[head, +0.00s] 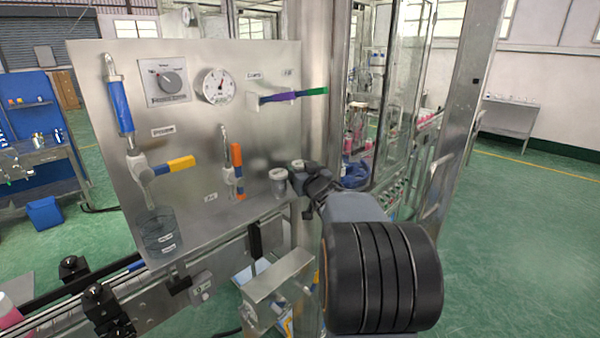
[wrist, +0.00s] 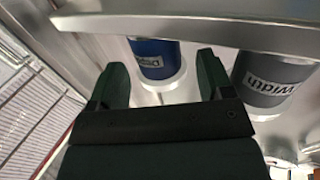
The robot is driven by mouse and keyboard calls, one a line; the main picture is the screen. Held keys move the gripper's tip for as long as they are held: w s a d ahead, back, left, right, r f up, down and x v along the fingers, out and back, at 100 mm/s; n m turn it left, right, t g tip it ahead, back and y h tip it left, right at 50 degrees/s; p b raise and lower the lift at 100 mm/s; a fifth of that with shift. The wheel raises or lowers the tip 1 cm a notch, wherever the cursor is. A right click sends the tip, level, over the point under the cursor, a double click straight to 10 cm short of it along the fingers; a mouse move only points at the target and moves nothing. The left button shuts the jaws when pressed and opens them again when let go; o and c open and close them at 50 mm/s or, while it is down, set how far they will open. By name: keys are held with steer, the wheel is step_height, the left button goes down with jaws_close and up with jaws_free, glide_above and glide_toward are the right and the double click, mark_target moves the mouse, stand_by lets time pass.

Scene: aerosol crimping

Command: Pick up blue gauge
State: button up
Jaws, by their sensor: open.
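The blue gauge is a short blue cylinder with a white label and a pale rim. In the wrist view the blue gauge (wrist: 150,50) shows between the fingers of my gripper (wrist: 160,63), a little beyond the tips. My gripper is open, with one dark finger toward each side of the gauge; I cannot tell whether either touches it. In the head view my gripper (head: 308,180) is at the right end of the panel's shelf, and its dark body hides the blue gauge's sides.
A grey gauge labelled Width (wrist: 275,75) stands close beside the blue one; it shows left of my gripper in the head view (head: 279,182). A metal edge (wrist: 200,25) crosses the wrist view.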

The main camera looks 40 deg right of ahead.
steer(key=shift+x, duration=1.2)
steer(key=c, duration=0.9)
steer(key=shift+r, duration=0.1)
